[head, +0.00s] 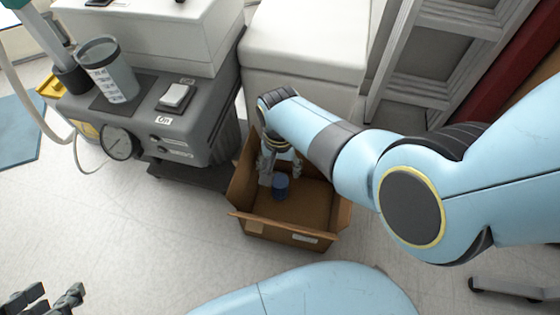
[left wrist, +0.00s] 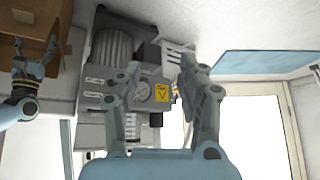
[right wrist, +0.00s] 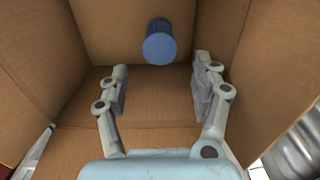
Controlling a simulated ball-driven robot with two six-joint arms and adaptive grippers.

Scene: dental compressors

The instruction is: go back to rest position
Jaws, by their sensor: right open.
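My right gripper (head: 281,170) reaches down into the open cardboard box (head: 290,236). In the right wrist view its fingers (right wrist: 162,90) are spread with nothing between them. A blue cylinder (head: 281,187) is inside the box; in the right wrist view it (right wrist: 160,45) shows beyond the fingertips, apart from them. Whether it rests on the box floor is hard to tell. My left gripper (head: 48,298) is at the bottom left corner of the head view, over the floor. In the left wrist view its fingers (left wrist: 160,85) are apart and empty.
A grey compressor unit (head: 190,130) with a gauge (head: 120,144) and a cup (head: 109,70) stands left of the box. A white cabinet (head: 305,40) is behind the box, and a ladder (head: 425,60) leans at right. The floor (head: 130,235) in front is clear.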

